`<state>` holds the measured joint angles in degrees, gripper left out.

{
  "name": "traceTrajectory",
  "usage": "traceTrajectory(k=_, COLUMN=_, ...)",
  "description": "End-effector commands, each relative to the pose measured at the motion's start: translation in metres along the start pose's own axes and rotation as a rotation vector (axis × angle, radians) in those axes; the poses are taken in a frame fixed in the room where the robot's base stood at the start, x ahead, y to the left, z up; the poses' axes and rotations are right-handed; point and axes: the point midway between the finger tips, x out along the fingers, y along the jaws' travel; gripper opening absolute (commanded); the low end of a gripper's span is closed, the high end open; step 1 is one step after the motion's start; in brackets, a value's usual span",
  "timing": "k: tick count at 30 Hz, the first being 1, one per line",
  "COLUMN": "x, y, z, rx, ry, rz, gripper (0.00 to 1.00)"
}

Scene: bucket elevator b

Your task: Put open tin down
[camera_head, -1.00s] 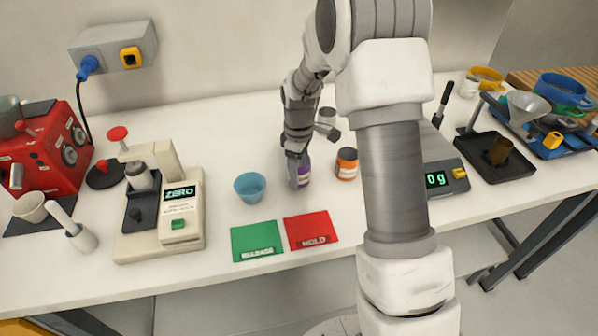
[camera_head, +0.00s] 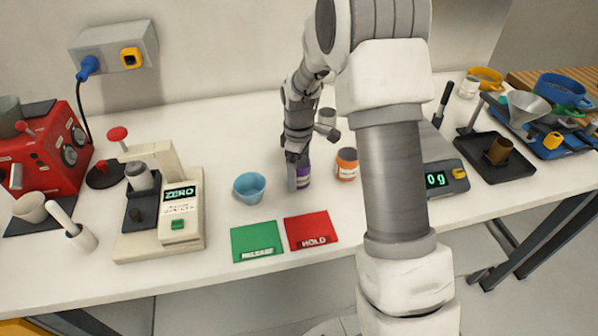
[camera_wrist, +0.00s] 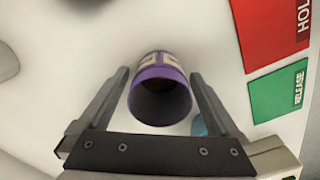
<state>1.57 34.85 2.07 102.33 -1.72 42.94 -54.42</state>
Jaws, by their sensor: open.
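The open tin (camera_wrist: 160,95) is a purple-rimmed can with a pale label band and a dark, open mouth. In the wrist view it is between the two fingers of my gripper (camera_wrist: 160,98), with its mouth facing the camera. In the head view the tin (camera_head: 305,174) stands on the white table, largely hidden behind my gripper (camera_head: 298,172). My gripper is open around the tin; narrow gaps seem to show beside its rim.
A blue cup (camera_head: 249,188) stands left of the tin, and an orange jar (camera_head: 346,163) stands close on its right. The green RELEASE mat (camera_head: 257,240) and red HOLD mat (camera_head: 311,229) lie in front. A scale (camera_head: 440,165) is farther right.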

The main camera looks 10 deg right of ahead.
Motion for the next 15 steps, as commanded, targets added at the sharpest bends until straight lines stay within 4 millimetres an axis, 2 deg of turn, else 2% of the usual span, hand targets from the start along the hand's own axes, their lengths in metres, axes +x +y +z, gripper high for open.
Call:
traceTrajectory(k=9, x=-0.068, y=0.001, z=-0.001, rx=0.001, ry=0.004, rz=0.006, gripper=0.98)
traceTrajectory(k=15, x=-0.102, y=0.001, z=0.000, rx=0.001, ry=0.002, rz=0.004, gripper=0.98)
